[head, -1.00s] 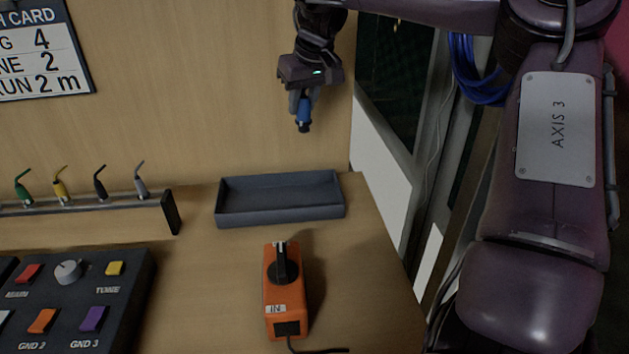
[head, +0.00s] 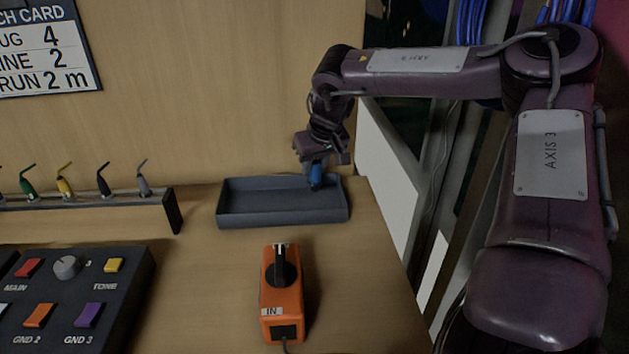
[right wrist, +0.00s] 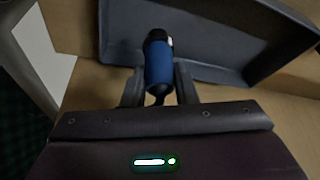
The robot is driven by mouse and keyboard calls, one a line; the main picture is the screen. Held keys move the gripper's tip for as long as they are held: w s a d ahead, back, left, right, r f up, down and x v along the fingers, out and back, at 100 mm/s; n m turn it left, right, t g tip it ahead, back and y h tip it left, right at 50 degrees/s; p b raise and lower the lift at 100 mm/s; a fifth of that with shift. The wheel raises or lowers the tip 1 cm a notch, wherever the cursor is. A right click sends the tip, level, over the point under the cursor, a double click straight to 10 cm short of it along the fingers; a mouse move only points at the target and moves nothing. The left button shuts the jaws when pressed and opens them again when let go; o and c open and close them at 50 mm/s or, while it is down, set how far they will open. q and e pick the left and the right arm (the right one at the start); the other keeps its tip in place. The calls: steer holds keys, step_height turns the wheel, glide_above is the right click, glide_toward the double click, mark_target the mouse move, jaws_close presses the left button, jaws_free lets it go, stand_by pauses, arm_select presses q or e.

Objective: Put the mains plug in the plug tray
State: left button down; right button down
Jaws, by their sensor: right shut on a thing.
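The mains plug (head: 316,176) is a blue cylinder with a black end, also seen in the right wrist view (right wrist: 159,66). My right gripper (head: 316,168) is shut on it, with one finger on each side in the right wrist view (right wrist: 160,82). The plug points down at the right end of the plug tray (head: 270,217), a shallow dark grey open box on the bench. The plug's tip is at or just above the tray's interior; I cannot tell whether it touches the floor. The tray looks empty otherwise. My left gripper is out of view.
An orange box (head: 283,300) with a black rotary switch stands in front of the tray. A rack (head: 90,201) with several coloured leads is on the left, ending in a black plate. A button panel (head: 75,300) fills the front left. The wooden back wall rises behind the tray.

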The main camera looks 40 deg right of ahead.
mark_target(315, 180)
step_height(315, 180, down, 4)
steer(key=shift+f, duration=0.1)
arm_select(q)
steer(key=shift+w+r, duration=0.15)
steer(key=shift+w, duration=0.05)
arm_select(e)
steer(key=shift+f, duration=0.1)
steer(key=c, duration=1.1)
jaws_free()
steer(key=shift+c, duration=0.2)
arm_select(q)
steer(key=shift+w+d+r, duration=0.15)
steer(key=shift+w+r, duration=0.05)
arm_select(e)
steer(key=shift+v, duration=1)
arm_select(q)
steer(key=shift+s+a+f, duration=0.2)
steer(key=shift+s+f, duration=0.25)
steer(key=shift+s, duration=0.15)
arm_select(e)
steer(key=v, duration=1)
